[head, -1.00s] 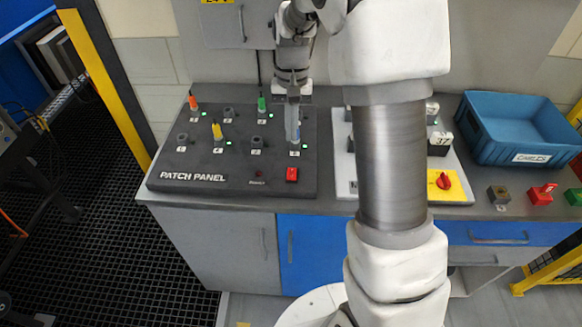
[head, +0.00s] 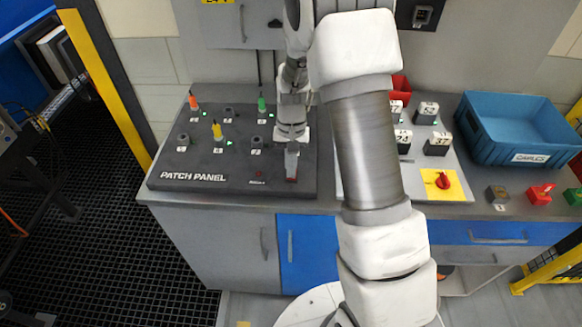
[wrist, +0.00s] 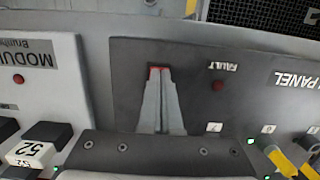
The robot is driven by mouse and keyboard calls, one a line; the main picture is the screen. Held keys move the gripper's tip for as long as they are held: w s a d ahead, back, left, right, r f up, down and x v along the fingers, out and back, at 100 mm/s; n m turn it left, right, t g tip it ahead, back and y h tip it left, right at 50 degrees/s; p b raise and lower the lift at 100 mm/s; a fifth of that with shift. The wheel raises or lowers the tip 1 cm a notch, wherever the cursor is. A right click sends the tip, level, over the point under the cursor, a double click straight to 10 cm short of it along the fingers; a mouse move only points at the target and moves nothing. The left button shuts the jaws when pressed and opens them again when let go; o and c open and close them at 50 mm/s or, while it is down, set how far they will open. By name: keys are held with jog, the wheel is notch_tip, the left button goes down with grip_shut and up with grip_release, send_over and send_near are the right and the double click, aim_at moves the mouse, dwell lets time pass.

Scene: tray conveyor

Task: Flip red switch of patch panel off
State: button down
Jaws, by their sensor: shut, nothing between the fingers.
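The dark patch panel (head: 226,168) lies on the counter at the left, with plugs and numbered sockets on it. Its red switch (head: 291,180) is at the panel's front right, mostly hidden by my fingers in the head view. My gripper (head: 292,172) points down at the switch with its fingers shut and nothing between them. In the wrist view the shut fingertips (wrist: 158,76) are over the red switch (wrist: 158,68), of which only a thin red strip shows. I cannot tell whether they touch it or which way it is tipped.
An orange plug (head: 193,102), a green plug (head: 262,104) and a yellow plug (head: 217,130) stand in the panel. A small red fault light (wrist: 218,86) is beside the switch. A module board (head: 455,178) with numbered blocks and a blue bin (head: 515,145) lie to the right.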

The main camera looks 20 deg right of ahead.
jog(key=shift+s+f, duration=0.15)
jog(key=shift+f, duration=0.05)
dwell(0.4)
jog(key=shift+w+d+r, duration=0.2)
jog(key=shift+w, duration=0.6)
jog(key=shift+r+p, duration=0.35)
jog(key=shift+r, duration=0.2)
notch_tip(320, 180, up, 13)
jog(key=s+p, duration=0.1)
jog(key=shift+s+a, duration=0.25)
jog(key=shift+s, duration=0.05)
